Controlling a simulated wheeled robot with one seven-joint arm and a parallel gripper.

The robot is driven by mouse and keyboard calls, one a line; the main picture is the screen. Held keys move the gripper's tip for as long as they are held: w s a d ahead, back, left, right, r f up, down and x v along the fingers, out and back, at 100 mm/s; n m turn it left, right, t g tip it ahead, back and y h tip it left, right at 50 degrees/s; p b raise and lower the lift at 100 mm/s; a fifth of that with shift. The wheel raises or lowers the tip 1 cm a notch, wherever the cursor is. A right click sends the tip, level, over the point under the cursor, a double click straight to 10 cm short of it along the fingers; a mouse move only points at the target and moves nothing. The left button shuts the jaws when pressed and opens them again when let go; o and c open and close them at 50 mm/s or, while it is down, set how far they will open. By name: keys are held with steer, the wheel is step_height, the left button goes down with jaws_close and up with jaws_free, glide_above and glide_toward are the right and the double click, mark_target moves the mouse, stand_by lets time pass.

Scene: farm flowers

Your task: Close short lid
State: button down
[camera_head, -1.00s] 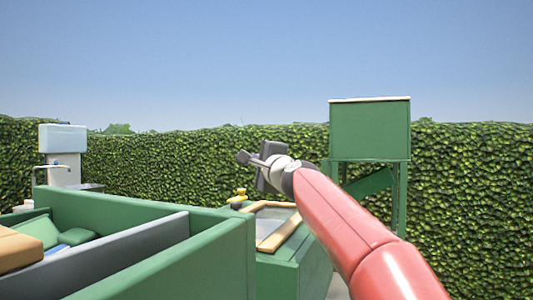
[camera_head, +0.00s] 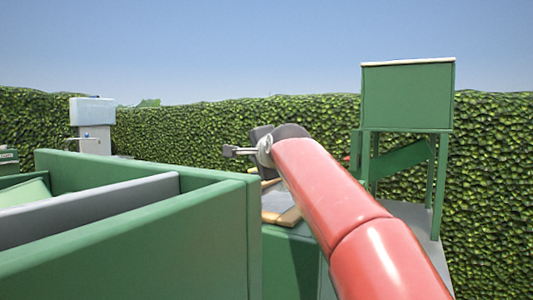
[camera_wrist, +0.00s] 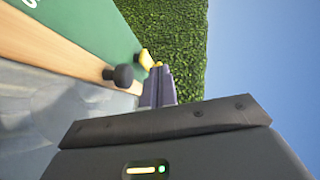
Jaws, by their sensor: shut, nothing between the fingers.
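A wood-framed glass panel (camera_head: 279,204), which looks like the lid, lies on a green box (camera_head: 292,262) behind and below my arm. My arm hides much of it in the head view. In the wrist view its pale wooden frame (camera_wrist: 62,54) and glass (camera_wrist: 35,110) fill the left side, with a dark round knob (camera_wrist: 123,76) near the frame's end. My gripper (camera_head: 228,151) is shut and empty, pointing left above the panel and apart from it in the head view. Whether the panel lies fully flat is unclear.
A large green open bin (camera_head: 140,245) with a grey divider (camera_head: 95,212) stands at the front left. A green cabinet on legs (camera_head: 408,97) stands at the right. A white sink unit (camera_head: 93,112) is at the back left. A hedge (camera_head: 200,135) closes the background.

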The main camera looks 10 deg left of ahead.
steer(key=shift+a+f+n+g+h+p, duration=0.3)
steer(key=shift+a+f+n+p, duration=0.1)
steer(key=shift+f+p, duration=0.25)
steer(key=shift+f, duration=0.1)
